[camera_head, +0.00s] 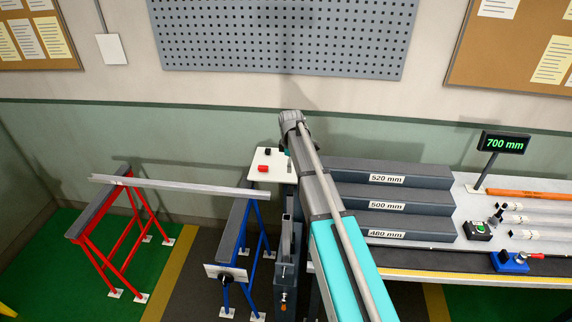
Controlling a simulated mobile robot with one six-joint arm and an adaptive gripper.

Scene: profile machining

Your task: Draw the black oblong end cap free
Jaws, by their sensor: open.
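A small black piece (267,152), which looks like the black end cap, is on a small white plate (259,178) near the middle. It is too small to tell its exact shape or how it is held. My gripper (287,154) is at the end of my arm, just right of the black piece and over the plate's right side. My own arm hides most of the gripper. It is open, and I see nothing in it. A gap shows between it and the black piece.
A red piece (263,168) is on the same plate. A long pale profile (180,186) spans a red trestle (112,250) and a blue trestle (240,222) on the left. Stepped grey blocks (420,172) and a bench with profiles (515,218) stand right.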

